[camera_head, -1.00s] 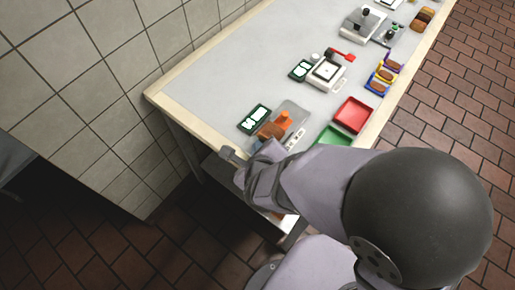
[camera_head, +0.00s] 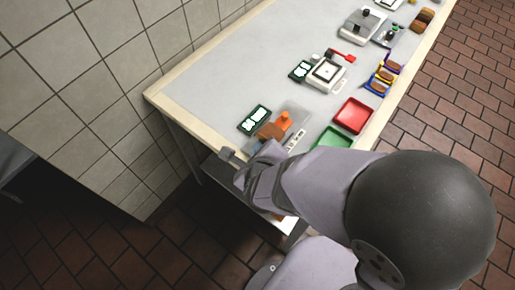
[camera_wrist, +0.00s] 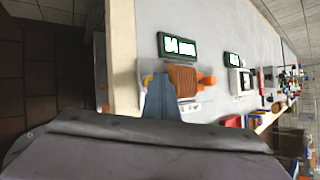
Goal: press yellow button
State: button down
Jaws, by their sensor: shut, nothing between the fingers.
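My gripper (camera_wrist: 160,82) shows in the wrist view as shut, empty blue-grey fingers. They point at the near end of the counter, in front of and just left of a brown ribbed block (camera_wrist: 184,82). The block sits on a small pale device (camera_wrist: 188,103) with an orange knob (camera_wrist: 207,79) at its right; whether the fingers touch the device is unclear.
A dark display with lit digits (camera_head: 255,120) stands behind the device. A red tray (camera_head: 353,115) and a green tray (camera_head: 334,138) lie to its right. A white machine (camera_head: 327,74) and a red-handled tool (camera_head: 343,57) are farther along. The counter's left part is bare.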

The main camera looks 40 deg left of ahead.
jog(key=shift+r+p, duration=0.45)
jog(key=shift+r, duration=0.25)
jog(key=shift+r, duration=0.1)
jog(key=shift+r+p, duration=2.15)
jog(key=shift+r, duration=0.3)
jog(key=shift+w, duration=0.1)
jog(key=w+d+n+g+h, duration=0.1)
jog(key=w+d+n+g, duration=0.1)
jog(key=w+d+n, duration=0.45)
jog(key=w+d+n+g+h, duration=0.1)
jog(key=w+d+n, duration=0.25)
jog(key=d, duration=0.65)
jog(key=s+d+n+g+h, duration=0.2)
jog(key=s+d+n, duration=0.1)
jog(key=d, duration=0.8)
jog(key=s+d+n+g+h, duration=0.1)
jog(key=s+d+n, duration=0.3)
jog(key=d, duration=0.7)
jog(key=shift+s+d+r+n+g+h, duration=0.15)
jog(key=shift+d+r+n+g+h, duration=0.2)
jog(key=shift+n+h, duration=0.35)
